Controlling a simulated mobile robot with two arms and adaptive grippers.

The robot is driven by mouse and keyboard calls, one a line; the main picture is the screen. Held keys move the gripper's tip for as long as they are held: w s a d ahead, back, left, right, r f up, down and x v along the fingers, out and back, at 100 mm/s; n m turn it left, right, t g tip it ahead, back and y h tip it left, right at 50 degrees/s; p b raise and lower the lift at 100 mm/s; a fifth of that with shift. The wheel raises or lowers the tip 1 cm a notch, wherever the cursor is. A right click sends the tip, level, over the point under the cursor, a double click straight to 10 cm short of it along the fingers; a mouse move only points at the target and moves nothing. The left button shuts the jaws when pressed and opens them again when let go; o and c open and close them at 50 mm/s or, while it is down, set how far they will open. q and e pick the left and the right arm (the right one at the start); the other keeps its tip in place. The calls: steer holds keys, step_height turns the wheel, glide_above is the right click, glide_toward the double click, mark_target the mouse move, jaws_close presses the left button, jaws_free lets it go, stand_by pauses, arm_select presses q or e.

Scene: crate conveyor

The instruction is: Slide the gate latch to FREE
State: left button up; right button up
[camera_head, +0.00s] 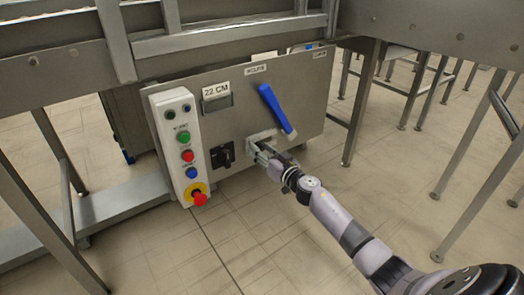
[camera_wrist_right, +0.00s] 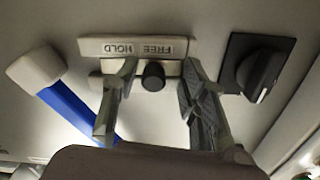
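The gate latch is a small black round knob (camera_wrist_right: 153,76) on a pale track below a label plate (camera_wrist_right: 90,46) reading HOLD and FREE, in the right wrist view. The knob sits beside the word FREE in that picture. My right gripper (camera_wrist_right: 158,72) is open, with one finger on each side of the knob and a visible gap to both. In the head view my right gripper (camera_head: 262,150) is at the panel's lower middle and hides the knob. My left gripper is not in view.
The grey panel (camera_head: 240,125) carries a blue lever (camera_head: 275,107), a black rotary switch (camera_head: 222,155) and a 22 CM display (camera_head: 216,97). A white button box (camera_head: 176,135) with a red emergency stop (camera_head: 199,198) is at left. Metal legs (camera_head: 361,105) stand to the right.

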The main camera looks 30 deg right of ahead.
steer(key=s, duration=1.2)
steer(key=shift+d, duration=0.45)
steer(key=shift+a, duration=0.1)
